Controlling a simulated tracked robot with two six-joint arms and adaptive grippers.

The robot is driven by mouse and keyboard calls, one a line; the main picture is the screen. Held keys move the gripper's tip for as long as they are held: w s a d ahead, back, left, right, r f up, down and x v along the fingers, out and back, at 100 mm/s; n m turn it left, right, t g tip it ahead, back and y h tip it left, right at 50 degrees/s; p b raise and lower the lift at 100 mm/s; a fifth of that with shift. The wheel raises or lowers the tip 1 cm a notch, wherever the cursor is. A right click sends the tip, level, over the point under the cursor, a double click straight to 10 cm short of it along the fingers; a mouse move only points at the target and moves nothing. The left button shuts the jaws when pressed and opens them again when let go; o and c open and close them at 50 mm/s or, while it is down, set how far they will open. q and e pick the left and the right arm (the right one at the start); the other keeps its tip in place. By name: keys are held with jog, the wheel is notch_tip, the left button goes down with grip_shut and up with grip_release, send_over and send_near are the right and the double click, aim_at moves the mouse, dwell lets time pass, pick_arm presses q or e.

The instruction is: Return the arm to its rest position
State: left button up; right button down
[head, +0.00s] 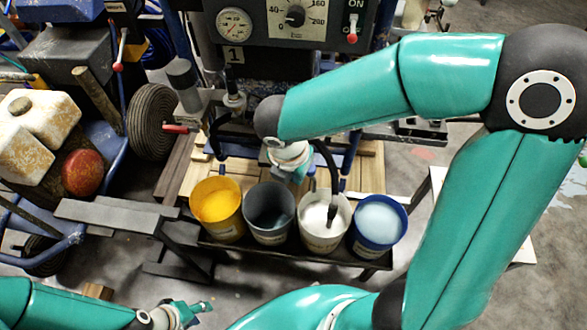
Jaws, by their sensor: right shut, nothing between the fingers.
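My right arm reaches in from the right, bent at a dark elbow joint, and its wrist hangs over the row of buckets. My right gripper (297,175) points down behind the grey and white buckets, shut and empty, partly hidden by its own wrist. My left gripper (193,311) is low at the bottom left, away from the buckets; its finger opening is too small to make out. A black hose (333,190) curves down with its end in the white paint bucket (318,243), just right of my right gripper.
A yellow paint bucket (217,229), a grey bucket (268,233) and a blue bucket (375,248) share a dark tray (300,255) with the white one. Behind stands the machine with its gauge (234,24) and dial (294,16). A wheel (153,122) and engine fill the left.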

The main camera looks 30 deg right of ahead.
jog(key=s+a+f+m+y+p, duration=0.3)
jog(key=f+m, duration=0.5)
jog(key=m, duration=0.5)
jog(key=s+a+f+m+y+p, duration=0.3)
jog(key=a+f+m+p, duration=0.3)
jog(key=m, duration=0.7)
jog(key=shift+s+f+g+p, duration=0.4)
jog(key=shift+s+f+p, duration=0.35)
jog(key=shift+f, duration=0.2)
jog(key=shift+a, duration=0.2)
